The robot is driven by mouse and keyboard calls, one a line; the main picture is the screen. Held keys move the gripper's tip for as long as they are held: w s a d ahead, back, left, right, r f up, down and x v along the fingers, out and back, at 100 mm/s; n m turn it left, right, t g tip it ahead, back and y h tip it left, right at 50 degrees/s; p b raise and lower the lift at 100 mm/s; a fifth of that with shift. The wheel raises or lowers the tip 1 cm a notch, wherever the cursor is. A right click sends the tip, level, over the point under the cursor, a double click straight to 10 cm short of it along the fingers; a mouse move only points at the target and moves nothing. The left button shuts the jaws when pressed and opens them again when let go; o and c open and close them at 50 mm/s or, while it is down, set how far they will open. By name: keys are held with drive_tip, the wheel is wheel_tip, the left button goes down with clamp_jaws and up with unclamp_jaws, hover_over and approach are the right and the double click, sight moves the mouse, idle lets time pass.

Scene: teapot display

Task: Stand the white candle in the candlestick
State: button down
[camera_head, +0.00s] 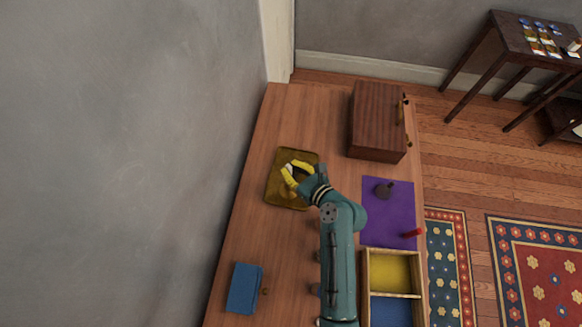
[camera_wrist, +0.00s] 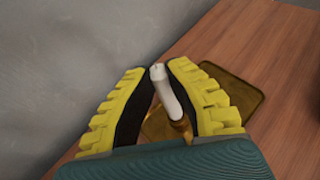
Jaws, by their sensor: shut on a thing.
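A brass tray (camera_wrist: 235,95) lies beneath. In the head view my gripper (camera_head: 292,172) is shut on the candle over the brass tray (camera_head: 284,198). There the candle shows only as a small pale spot, and the candlestick is mostly hidden by my gripper and arm.
A dark wooden chest (camera_head: 374,122) stands at the back right. A divided box (camera_head: 390,296) is at the front right, a blue box (camera_head: 244,288) at the front left. A grey wall borders the left.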

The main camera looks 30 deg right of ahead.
drive_tip(key=shift+f, duration=0.6)
drive_tip(key=shift+w+f, duration=0.1)
idle(0.8)
drive_tip(key=c, duration=1.2)
unclamp_jaws()
drive_tip(key=shift+o, duration=0.2)
drive_tip(key=v, duration=1.2)
